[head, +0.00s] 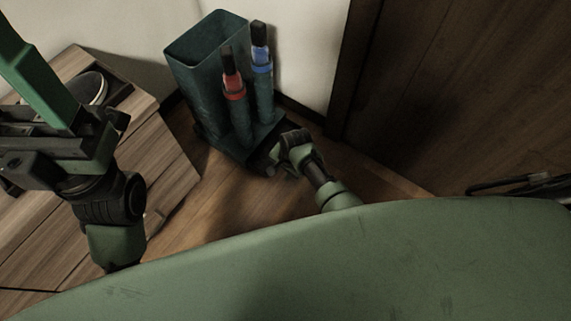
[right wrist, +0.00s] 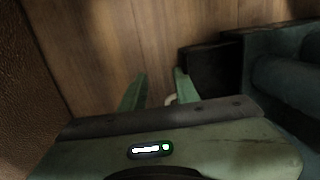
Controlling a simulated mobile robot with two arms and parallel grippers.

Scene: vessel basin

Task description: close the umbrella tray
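The dark teal umbrella stand (head: 195,85) stands in the corner with a red-banded umbrella (head: 233,90) and a blue-banded umbrella (head: 261,60) upright in it. Its low dark tray (head: 232,150) shows at the base, on the side toward me. My right gripper (head: 268,160) is low beside the tray's front. In the right wrist view its two green fingers (right wrist: 158,84) are apart, left of the tray's dark end (right wrist: 210,68). A small pale curved piece shows between them; I cannot tell what it is. My left gripper (head: 40,75) is raised at the left; its opening is unclear.
A wooden cabinet (head: 165,170) with a dark round item (head: 92,88) in its top recess stands at the left. A dark wooden door (head: 450,90) is at the right. Wooden floor (head: 240,215) lies open in front of the stand.

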